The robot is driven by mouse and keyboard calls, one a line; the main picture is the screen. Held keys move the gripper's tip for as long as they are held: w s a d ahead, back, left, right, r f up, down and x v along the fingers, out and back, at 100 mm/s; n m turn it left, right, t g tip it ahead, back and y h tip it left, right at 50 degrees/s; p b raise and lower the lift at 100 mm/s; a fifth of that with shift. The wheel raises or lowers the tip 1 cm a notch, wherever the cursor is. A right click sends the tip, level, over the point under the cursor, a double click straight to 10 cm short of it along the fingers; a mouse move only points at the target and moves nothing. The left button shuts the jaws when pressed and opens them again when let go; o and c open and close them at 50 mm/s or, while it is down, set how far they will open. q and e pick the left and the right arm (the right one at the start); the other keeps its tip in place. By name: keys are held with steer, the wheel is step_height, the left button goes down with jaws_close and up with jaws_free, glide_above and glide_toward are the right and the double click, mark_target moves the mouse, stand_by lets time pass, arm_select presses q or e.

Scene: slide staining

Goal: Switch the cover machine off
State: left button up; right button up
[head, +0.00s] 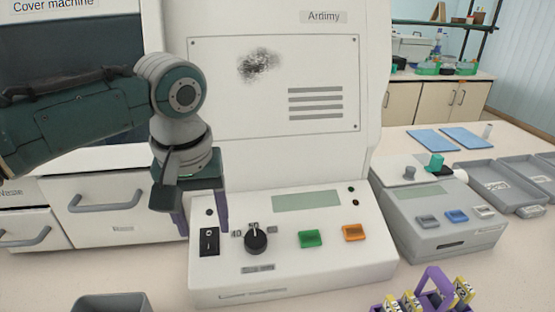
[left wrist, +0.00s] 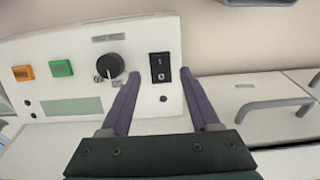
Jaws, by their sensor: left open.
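The control panel (head: 290,285) stands below a white upright housing with an "Ardimy" label, beside a dark-windowed part labelled "Cover machine" (head: 53,6). A black rocker switch (head: 209,241) is at the panel's left; I cannot tell which side is pressed. A black knob (head: 256,238), a green button (head: 310,239) and an orange button (head: 355,232) are to its right. My left gripper (head: 204,220) points down, open and empty, just behind the switch. In the left wrist view, the switch (left wrist: 160,68) appears between the purple fingertips (left wrist: 160,78). My right gripper is not in view.
White drawers (head: 105,208) with grey handles are on the left. A grey container (head: 110,303) is at the front left. A purple rack (head: 432,285) with yellow-marked items is at the front right. A grey device (head: 440,215) with buttons and grey trays (head: 500,180) stand at the right.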

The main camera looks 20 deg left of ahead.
arm_select(q)
step_height(320, 180, up, 6)
steer(key=shift+s+d, duration=0.2)
steer(key=shift+s, duration=0.15)
